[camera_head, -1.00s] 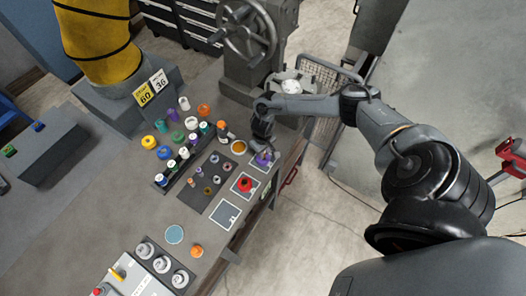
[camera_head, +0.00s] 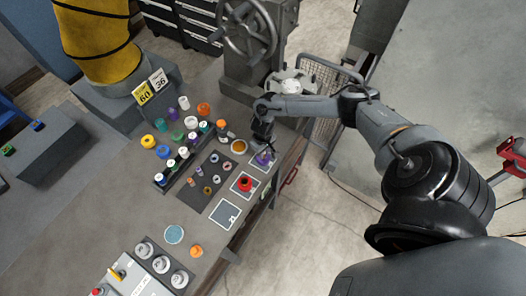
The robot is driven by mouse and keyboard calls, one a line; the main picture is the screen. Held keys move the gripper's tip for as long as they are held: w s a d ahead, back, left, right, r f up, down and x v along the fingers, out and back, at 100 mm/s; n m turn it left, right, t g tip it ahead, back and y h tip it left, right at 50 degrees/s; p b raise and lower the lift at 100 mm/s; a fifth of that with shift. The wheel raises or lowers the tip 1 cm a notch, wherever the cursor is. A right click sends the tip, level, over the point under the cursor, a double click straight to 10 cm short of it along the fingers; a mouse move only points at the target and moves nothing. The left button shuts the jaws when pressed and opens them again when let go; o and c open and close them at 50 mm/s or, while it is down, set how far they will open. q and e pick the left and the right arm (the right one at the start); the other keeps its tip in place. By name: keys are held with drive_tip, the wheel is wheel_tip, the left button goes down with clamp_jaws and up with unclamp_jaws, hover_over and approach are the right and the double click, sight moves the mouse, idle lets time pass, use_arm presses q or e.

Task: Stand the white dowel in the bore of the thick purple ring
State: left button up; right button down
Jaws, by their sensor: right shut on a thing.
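My right gripper (camera_head: 267,146) points down at the back right of the bench, over a white-framed square. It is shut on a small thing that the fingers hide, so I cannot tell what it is. A purple piece (camera_head: 263,159), which looks like the thick purple ring, is in that square, right under the fingertips. Its bore is too small to make out, and I cannot tell whether gripper and purple piece touch. I cannot make out the white dowel. My left gripper is not in view.
A red piece (camera_head: 244,184) stands in the middle framed square; the front framed square (camera_head: 224,214) is empty. A dark mat (camera_head: 190,196) with several small rings lies to the left, near a rack of capped bottles (camera_head: 171,166). An orange ring (camera_head: 239,147) lies close left of my gripper.

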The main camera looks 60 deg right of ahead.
drive_tip(key=shift+f, duration=0.55)
drive_tip(key=c, duration=0.9)
unclamp_jaws()
drive_tip(key=shift+c, duration=0.2)
drive_tip(key=shift+r, duration=0.1)
